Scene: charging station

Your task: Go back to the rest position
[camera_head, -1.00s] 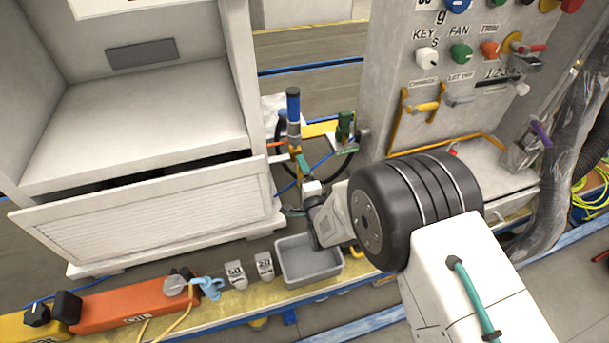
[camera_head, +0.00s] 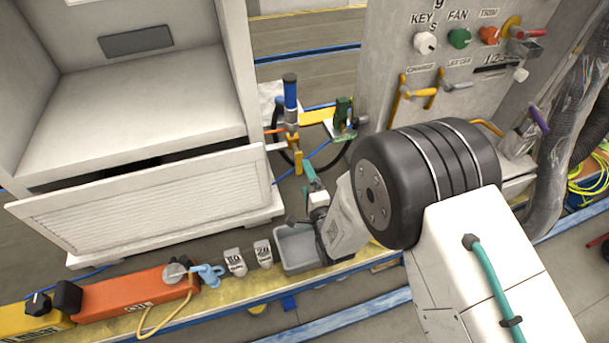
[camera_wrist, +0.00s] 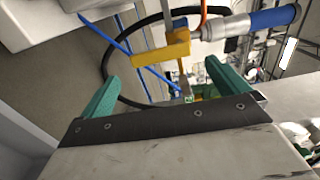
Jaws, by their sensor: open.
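My gripper (camera_head: 308,178) is in the middle of the head view, beyond the grey tray and in front of the blue-handled tool. In the wrist view its two green fingers (camera_wrist: 160,92) stand wide apart with nothing between them. The blue-handled tool (camera_head: 290,95), with a yellow part, stands upright beyond the fingers. It also shows in the wrist view (camera_wrist: 270,20), where its yellow part (camera_wrist: 165,48) lies past the fingertips. I cannot tell how far the fingertips are from it.
A grey tray (camera_head: 292,262) sits just below my gripper. The white cabinet with a tilted louvred panel (camera_head: 150,208) stands left. The control panel (camera_head: 385,70) with knobs and levers stands right. An orange box (camera_head: 130,298) and two small weights (camera_head: 235,262) lie along the front ledge.

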